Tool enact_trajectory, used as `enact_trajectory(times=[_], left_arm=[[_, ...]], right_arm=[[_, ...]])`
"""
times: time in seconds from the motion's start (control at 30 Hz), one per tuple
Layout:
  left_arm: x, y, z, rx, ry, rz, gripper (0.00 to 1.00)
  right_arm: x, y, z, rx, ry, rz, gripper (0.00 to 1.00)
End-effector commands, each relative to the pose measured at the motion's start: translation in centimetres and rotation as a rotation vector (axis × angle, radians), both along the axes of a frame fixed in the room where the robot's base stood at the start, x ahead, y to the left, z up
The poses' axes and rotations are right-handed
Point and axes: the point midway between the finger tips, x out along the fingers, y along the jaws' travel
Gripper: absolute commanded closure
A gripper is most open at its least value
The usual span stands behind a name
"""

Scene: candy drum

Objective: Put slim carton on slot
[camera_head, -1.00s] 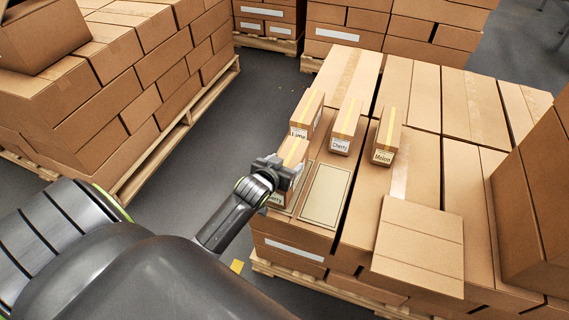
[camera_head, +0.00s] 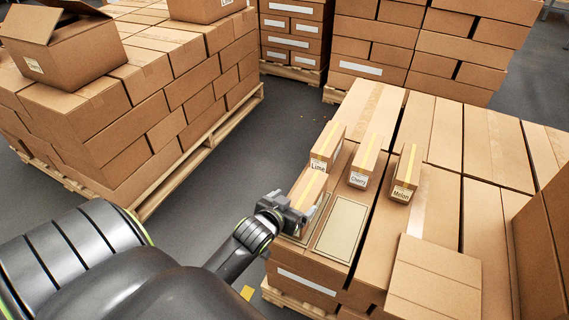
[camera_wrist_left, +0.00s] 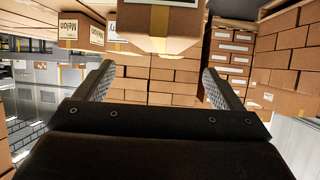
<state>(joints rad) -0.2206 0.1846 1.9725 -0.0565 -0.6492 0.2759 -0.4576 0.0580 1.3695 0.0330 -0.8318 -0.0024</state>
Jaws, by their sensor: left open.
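A slim carton (camera_head: 308,187) with yellow tape stands at the near left of the box stack, its label end hidden by my left gripper. My left gripper (camera_head: 294,214) is open at this near end. In the left wrist view the carton (camera_wrist_left: 160,32) is at the top centre, between and beyond the open fingers (camera_wrist_left: 158,86); no grip on it shows. Three more slim cartons stand behind: Lime (camera_head: 327,146), Cherry (camera_head: 365,160) and Melon (camera_head: 406,174). A bordered pale rectangle, seemingly a slot (camera_head: 341,228), lies empty right of the carton. A second one (camera_head: 314,219) is partly hidden by the gripper.
A flat box (camera_head: 435,282) lies at the near right, and a tall box (camera_head: 543,225) stands at the right edge. An open box (camera_head: 72,58) sits on the left pallet stack (camera_head: 120,125). Grey floor (camera_head: 265,135) separates the stacks.

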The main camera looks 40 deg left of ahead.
Motion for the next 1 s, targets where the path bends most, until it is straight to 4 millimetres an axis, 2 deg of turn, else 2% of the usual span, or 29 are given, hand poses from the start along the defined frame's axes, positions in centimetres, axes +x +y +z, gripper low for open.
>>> enact_trajectory(times=[0.1, 0.23, 0.53, 0.63, 0.67, 0.77, 0.87, 0.9, 1.0], left_arm=[[-2.2, -0.3, 1.2, -0.003, 0.002, 0.001, 0.11], [-3.8, -0.5, 1.8, -0.002, 0.002, 0.001, 0.11], [-4.8, -0.7, 2.3, -0.001, 0.001, 0.0, 0.11], [-5.0, -0.7, 1.3, -0.001, 0.023, 0.002, 0.11], [-5.2, -0.6, 0.6, 0.0, 0.041, 0.003, 0.11], [-6.7, -0.5, -4.0, 0.003, 0.154, 0.004, 0.11], [-9.8, -0.6, -10.9, 0.002, 0.329, 0.001, 0.11], [-11.4, -0.6, -13.8, 0.001, 0.403, 0.0, 0.11], [-16.0, -0.7, -20.2, -0.009, 0.58, -0.004, 0.11]], right_arm=[[-0.6, -0.3, -0.7, -0.007, 0.003, 0.005, 0.64], [-1.0, -0.4, -1.2, -0.012, 0.001, 0.009, 0.64], [-1.3, -0.6, -1.7, -0.014, 0.0, 0.012, 0.64], [-1.3, -0.6, -1.7, -0.014, 0.0, 0.012, 0.64], [-1.3, -0.6, -1.7, -0.014, 0.0, 0.012, 0.64], [-1.3, -0.6, -1.7, -0.014, 0.0, 0.012, 0.64], [-1.3, -0.6, -1.7, -0.014, 0.0, 0.012, 0.64], [-1.3, -0.6, -1.7, -0.014, 0.0, 0.012, 0.64], [-1.3, -0.6, -1.7, -0.014, 0.001, 0.012, 0.64]])
